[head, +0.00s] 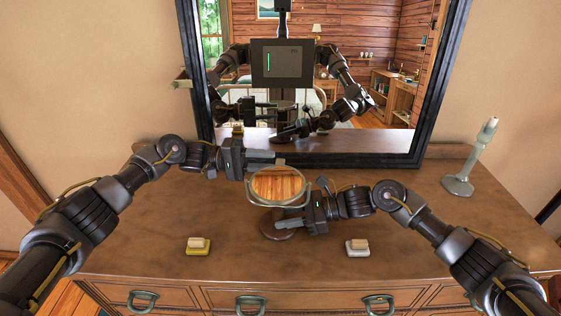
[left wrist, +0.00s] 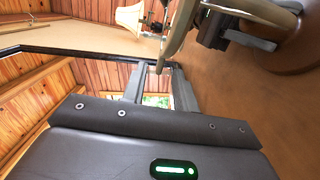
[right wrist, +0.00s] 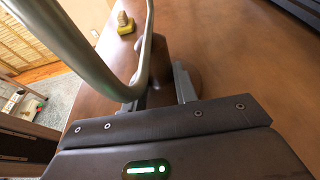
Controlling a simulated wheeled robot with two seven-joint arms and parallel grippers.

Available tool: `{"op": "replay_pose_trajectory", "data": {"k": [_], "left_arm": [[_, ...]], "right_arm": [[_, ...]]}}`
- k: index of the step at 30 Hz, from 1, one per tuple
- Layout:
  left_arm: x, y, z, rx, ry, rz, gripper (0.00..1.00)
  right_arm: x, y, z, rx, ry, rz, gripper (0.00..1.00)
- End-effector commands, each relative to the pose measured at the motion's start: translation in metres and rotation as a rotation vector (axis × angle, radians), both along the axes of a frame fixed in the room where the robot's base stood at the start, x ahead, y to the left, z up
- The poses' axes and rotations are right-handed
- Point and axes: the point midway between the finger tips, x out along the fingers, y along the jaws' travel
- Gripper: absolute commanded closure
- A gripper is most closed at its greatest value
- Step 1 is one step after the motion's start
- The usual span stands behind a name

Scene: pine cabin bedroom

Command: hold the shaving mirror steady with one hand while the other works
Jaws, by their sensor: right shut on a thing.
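The shaving mirror (head: 278,186) stands upright on the dresser, on a round brown base (head: 276,228). Its glass reflects orange wood. My right gripper (head: 298,208) is shut on the shaving mirror's stand, below and right of the glass; the stand (right wrist: 158,62) shows between its fingers in the right wrist view. My left gripper (head: 268,158) is just above and behind the shaving mirror's top edge. Its fingers (left wrist: 158,88) are apart with nothing between them in the left wrist view. The mirror's rim (left wrist: 182,28) shows beside them.
A large black-framed wall mirror (head: 430,85) stands behind. A grey-green stand (head: 460,185) is at right. The dresser top (head: 410,265) is otherwise largely clear.

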Motion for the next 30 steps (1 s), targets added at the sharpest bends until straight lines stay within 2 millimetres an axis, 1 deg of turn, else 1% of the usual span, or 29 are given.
{"op": "replay_pose_trajectory", "data": {"k": [1,3,6,9,13,20,26,27,30], "left_arm": [[-0.002,-0.01,0.0,-0.002,0.001,-0.003,0.71],[-0.002,-0.021,0.0,-0.002,0.001,-0.001,0.71],[-0.003,-0.032,0.0,0.0,0.001,-0.001,0.71],[-0.003,-0.04,0.0,-0.001,0.001,0.0,0.71],[-0.003,-0.043,0.0,0.0,0.001,0.0,0.71],[-0.003,-0.043,0.0,0.0,0.001,0.001,0.71],[-0.003,-0.043,0.0,0.0,0.001,0.001,0.97],[-0.003,-0.043,0.0,0.0,0.001,0.001,1.0],[-0.003,-0.043,0.0,0.0,0.001,0.001,1.0]], "right_arm": [[0.0,0.0,0.0,0.0,0.0,0.0,0.84],[0.0,0.0,0.0,0.0,0.0,0.0,0.84],[0.0,0.0,0.0,0.0,0.0,0.0,0.84],[0.0,0.0,0.0,0.0,0.0,-0.001,0.84],[0.0,0.0,0.0,-0.001,0.0,-0.001,0.84],[0.0,-0.001,0.0,-0.001,0.0,-0.001,0.84],[0.0,0.0,0.0,-0.001,0.0,-0.001,0.84],[0.0,0.0,0.0,0.0,0.0,-0.001,0.84],[0.0,0.0,0.0,0.0,0.0,-0.001,0.84]]}}
